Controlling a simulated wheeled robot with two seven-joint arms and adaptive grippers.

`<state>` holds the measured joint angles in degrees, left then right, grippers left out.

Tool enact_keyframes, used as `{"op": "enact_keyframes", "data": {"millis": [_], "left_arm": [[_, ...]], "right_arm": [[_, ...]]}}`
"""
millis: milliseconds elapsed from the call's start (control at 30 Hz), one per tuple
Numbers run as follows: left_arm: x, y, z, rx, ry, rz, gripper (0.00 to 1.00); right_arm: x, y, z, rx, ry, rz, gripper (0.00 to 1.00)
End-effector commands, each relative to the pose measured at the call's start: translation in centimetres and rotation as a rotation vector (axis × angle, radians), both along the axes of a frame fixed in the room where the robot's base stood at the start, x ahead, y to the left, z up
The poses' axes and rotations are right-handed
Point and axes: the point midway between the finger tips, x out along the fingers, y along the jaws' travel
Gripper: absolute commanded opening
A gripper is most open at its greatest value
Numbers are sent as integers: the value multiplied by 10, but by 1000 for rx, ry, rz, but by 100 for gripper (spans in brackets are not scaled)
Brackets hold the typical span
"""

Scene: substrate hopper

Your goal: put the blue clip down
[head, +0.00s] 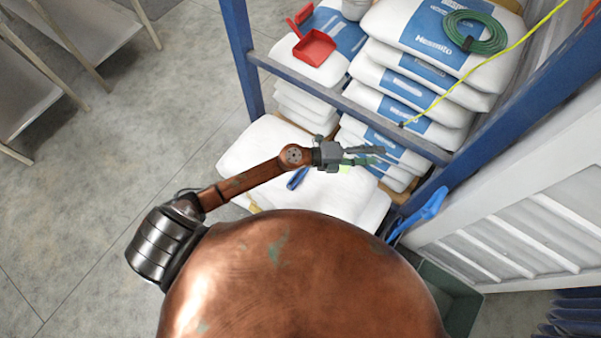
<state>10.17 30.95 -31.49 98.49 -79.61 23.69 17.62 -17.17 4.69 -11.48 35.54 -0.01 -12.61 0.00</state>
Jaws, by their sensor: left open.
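The blue clip (297,178) lies on a white sack (262,150) at the centre of the head view, just below my left forearm. My arm hides part of that sack. My left gripper (380,155) is open, with its fingers pointing right over the white sacks. I see nothing between its fingers. The clip is apart from the fingers, to their lower left. My right gripper is not in view.
A blue frame with a crossbar (350,107) stands in front of stacked sacks (425,75). A red dustpan (313,47), a coiled green hose (475,32) and a taut yellow line are above. A blue tool (430,207) is at right.

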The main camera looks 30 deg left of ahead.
Motion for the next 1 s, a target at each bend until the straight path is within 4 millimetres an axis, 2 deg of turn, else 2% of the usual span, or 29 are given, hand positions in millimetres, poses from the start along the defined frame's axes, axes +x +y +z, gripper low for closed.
{"op": "enact_keyframes", "data": {"millis": [67,133,167,200,267,300,400,433,500,567,667,1000], "left_arm": [[-23,-10,-43,238,-16,-197,45],[-40,5,-90,461,5,-345,45],[-46,17,-110,559,21,-399,45],[-50,40,-133,684,48,-457,45],[-52,79,-161,864,95,-521,45],[-52,106,-174,971,129,-551,45],[-48,170,-191,1190,212,-587,45],[-46,186,-193,1240,234,-590,45],[-44,213,-196,1325,274,-595,45],[-43,228,-197,1369,297,-594,45],[-43,238,-204,1399,315,-594,45],[-43,235,-244,1395,315,-597,45]], "right_arm": [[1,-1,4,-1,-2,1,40],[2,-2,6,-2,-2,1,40],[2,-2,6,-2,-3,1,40],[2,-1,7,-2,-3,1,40],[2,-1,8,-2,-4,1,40],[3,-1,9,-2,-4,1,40],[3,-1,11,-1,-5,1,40],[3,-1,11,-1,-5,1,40],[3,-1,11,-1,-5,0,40],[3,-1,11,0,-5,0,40],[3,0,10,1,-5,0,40],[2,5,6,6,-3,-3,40]]}}
